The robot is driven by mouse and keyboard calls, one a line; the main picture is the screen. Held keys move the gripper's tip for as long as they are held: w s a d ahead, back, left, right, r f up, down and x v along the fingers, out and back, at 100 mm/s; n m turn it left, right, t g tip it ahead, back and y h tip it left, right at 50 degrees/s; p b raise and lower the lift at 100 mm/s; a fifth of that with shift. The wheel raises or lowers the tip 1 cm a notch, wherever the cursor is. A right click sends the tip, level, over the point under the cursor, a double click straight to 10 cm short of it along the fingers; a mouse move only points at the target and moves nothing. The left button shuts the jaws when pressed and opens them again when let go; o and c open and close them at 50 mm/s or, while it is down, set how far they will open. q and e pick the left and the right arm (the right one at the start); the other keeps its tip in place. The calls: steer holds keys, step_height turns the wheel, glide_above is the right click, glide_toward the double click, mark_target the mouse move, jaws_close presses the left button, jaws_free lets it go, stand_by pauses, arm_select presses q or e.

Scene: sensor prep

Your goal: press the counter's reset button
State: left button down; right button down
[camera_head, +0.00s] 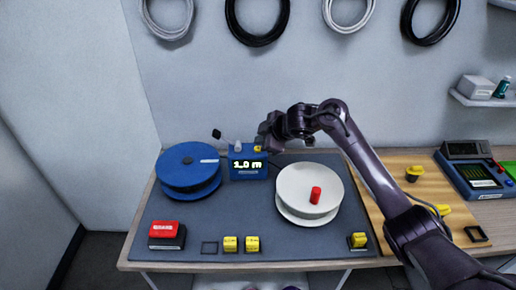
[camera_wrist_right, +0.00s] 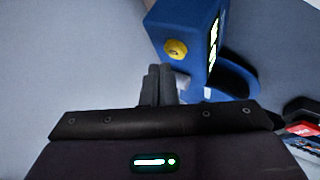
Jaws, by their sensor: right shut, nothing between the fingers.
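The blue counter (camera_head: 248,171) stands at the back of the grey mat, its display reading 1.0 m. Its yellow reset button (camera_head: 258,148) is on top, at the right end. In the right wrist view the counter (camera_wrist_right: 190,25) is at the top, with the round yellow button (camera_wrist_right: 176,49) in plain sight. My right gripper (camera_head: 264,143) is shut and empty, just beside the button. My left gripper is not in view.
A blue spool (camera_head: 189,171) stands left of the counter and a white spool (camera_head: 296,183) right of it. A red-topped block (camera_head: 166,230) and yellow blocks (camera_head: 252,244) lie along the mat's front. A blue device (camera_head: 474,178) sits at the far right.

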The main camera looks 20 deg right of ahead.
stand_by(0.6)
steer(key=shift+f, duration=0.4)
steer(key=shift+f, duration=0.5)
stand_by(0.8)
steer(key=shift+r+p, duration=0.8)
steer(key=shift+r, duration=0.1)
step_height(320, 180, up, 5)
steer(key=p, duration=0.5)
steer(key=shift+r, duration=0.1)
